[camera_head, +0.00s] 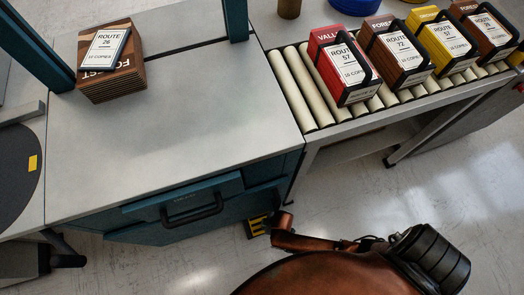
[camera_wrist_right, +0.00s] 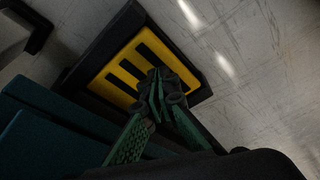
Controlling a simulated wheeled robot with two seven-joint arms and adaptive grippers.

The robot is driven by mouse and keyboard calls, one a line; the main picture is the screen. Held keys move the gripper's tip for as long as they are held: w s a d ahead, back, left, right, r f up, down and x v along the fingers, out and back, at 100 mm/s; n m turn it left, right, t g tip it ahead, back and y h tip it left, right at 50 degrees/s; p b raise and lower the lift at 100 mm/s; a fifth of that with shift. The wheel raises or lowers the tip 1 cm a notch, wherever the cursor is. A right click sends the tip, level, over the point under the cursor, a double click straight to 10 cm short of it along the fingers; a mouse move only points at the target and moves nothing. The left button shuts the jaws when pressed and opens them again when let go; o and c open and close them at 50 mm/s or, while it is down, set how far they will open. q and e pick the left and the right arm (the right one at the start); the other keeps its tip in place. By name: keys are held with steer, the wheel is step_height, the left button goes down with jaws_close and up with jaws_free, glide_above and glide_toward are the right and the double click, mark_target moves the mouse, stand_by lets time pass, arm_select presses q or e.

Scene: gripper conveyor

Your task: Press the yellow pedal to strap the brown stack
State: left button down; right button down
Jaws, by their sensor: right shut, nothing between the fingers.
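The brown stack (camera_head: 112,82) stands on the grey worktop at the upper left, between the teal posts, with a white "ROUTE 26" label card on top; no strap shows around it. The yellow pedal (camera_head: 257,226), striped black, sits low by the floor beside the teal cabinet. It also shows in the right wrist view (camera_wrist_right: 120,69), in a dark frame. My right gripper (camera_head: 273,223) is shut and empty at the pedal. My left gripper is out of view.
The teal cabinet (camera_head: 180,215) with a black handle stands beside the pedal. A roller conveyor (camera_head: 290,90) at the right carries several strapped, labelled stacks. A teal arch post (camera_head: 235,20) rises from the worktop. The floor (camera_head: 330,205) right of the pedal is clear.

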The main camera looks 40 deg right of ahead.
steer(key=shift+s+f+b, duration=0.1)
steer(key=shift+f+b, duration=0.8)
steer(key=shift+f, duration=0.7)
steer(key=shift+r, duration=0.2)
steer(key=d+p, duration=0.1)
steer(key=s+d+r+p, duration=0.1)
steer(key=shift+s+r+p, duration=0.15)
steer(key=shift+s+p, duration=0.1)
steer(key=shift+p, duration=0.05)
steer(key=shift+s+d, duration=0.25)
steer(key=shift+s+f, duration=0.1)
steer(key=shift+f, duration=0.1)
steer(key=shift+r, duration=0.1)
steer(key=v, duration=1.2)
